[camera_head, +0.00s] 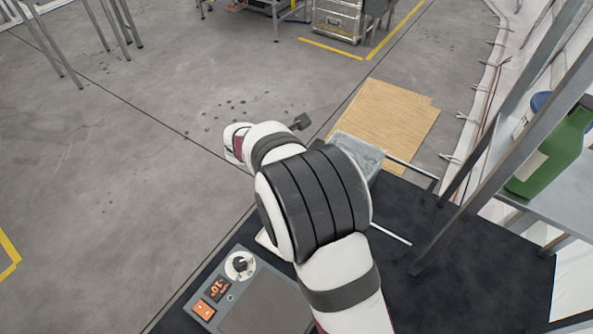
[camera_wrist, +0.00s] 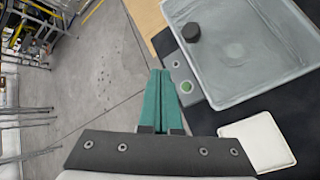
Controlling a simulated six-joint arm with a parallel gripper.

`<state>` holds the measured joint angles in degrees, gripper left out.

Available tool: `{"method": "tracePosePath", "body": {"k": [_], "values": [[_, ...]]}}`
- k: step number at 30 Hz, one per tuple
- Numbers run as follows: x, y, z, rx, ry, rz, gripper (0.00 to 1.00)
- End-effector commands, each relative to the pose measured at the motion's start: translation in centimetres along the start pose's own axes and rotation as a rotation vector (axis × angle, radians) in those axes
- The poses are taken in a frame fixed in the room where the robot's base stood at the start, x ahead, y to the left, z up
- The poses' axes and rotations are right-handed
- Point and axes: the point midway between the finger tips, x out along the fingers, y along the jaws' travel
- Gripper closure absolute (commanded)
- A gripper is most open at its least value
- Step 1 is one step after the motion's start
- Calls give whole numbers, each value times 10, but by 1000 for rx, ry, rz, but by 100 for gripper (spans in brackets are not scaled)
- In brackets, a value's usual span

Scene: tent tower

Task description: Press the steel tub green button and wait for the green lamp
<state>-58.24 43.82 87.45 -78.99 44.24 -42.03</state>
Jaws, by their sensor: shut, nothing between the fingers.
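The steel tub (camera_wrist: 238,52) is a grey open basin in the upper right of the wrist view. In the head view the tub (camera_head: 360,150) is partly hidden behind my arm. On a grey strip along the tub's left side is a round green button (camera_wrist: 186,87). A small pale round spot (camera_wrist: 175,64) sits above it on the same strip; I cannot tell whether it is a lamp or whether it is lit. My gripper (camera_wrist: 167,73) has teal fingers, shut and empty, just left of the green button in the picture. Contact is not visible. The fingers are hidden in the head view.
A white pad (camera_wrist: 258,142) lies below the tub on the black bench top (camera_head: 440,270). A grey device with a dial (camera_head: 240,264) and orange display stands at the front.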

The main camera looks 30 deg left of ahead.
Motion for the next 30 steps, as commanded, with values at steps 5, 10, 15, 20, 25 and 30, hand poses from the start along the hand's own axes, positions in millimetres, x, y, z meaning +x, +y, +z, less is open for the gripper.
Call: {"method": "tracePosePath", "body": {"k": [5, 10, 15, 20, 25, 30], "values": [[19, -15, -14, -3, 1, -3, 100], [36, -27, -26, -1, 0, -2, 100], [47, -35, -34, 0, 0, -1, 100], [51, -37, -37, 1, 0, 0, 100], [51, -37, -37, 1, 0, 0, 100], [51, -37, -37, 2, 0, 0, 100]]}}
